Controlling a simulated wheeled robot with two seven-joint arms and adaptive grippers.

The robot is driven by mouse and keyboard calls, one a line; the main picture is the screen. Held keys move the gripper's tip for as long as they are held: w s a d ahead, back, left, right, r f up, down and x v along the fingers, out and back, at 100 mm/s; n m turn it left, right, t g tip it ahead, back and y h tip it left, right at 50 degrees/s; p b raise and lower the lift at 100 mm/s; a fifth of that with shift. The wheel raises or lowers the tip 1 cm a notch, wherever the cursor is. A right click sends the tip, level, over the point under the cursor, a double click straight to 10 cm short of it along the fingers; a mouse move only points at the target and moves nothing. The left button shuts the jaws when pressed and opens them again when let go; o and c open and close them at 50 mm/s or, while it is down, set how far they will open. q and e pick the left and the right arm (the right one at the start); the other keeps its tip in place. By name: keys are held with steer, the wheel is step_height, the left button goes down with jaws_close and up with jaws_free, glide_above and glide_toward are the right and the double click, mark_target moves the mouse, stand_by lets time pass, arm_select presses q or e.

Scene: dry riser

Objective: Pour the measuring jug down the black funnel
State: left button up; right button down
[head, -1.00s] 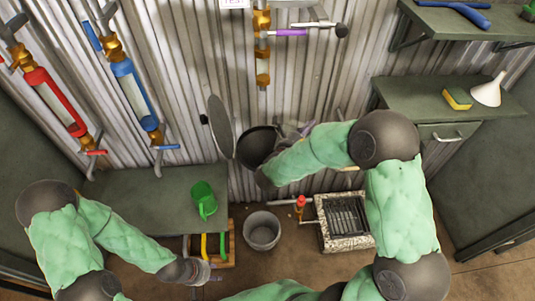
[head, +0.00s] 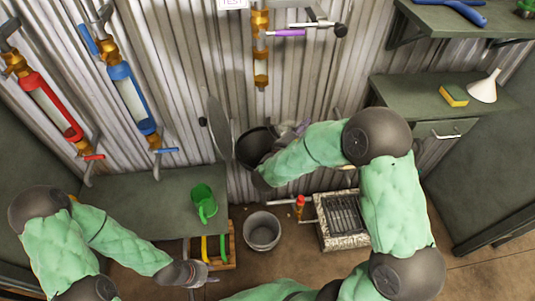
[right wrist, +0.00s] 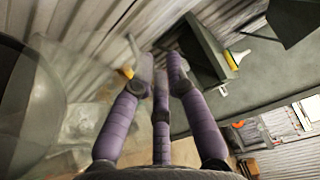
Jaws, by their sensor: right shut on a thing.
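A green jug (head: 203,203) with a handle stands upright on the left bench; whether it has measuring marks is too small to tell. A dark, round, bowl-like shape (head: 256,145) shows beside my right forearm; I cannot tell whether it is the black funnel. My right gripper (head: 301,129) is partly hidden behind my forearm near the wall. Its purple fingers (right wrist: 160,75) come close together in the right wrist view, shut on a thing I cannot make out. My left gripper (head: 205,273) is low, in front of the left bench; its fingers are unclear.
A grey bucket (head: 262,231) and a grated box (head: 342,220) stand on the floor. Red (head: 50,106) and blue (head: 133,98) gauge tubes are on the wall. A grey disc (head: 217,125) is near the dark shape.

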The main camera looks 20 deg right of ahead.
arm_select(q)
steer(key=shift+w+r+p, duration=0.4)
steer(key=shift+r+p, duration=0.2)
steer(key=shift+w+r+p, duration=0.35)
steer(key=shift+r+p, duration=0.2)
steer(key=shift+r, duration=0.05)
arm_select(e)
steer(key=shift+w+a+r+n, duration=0.25)
steer(key=shift+a+r+n, duration=0.1)
steer(key=shift+a, duration=0.15)
steer(key=shift+w+a+r+n, duration=0.25)
steer(key=shift+a+r+n, duration=0.1)
steer(key=shift+a, duration=0.1)
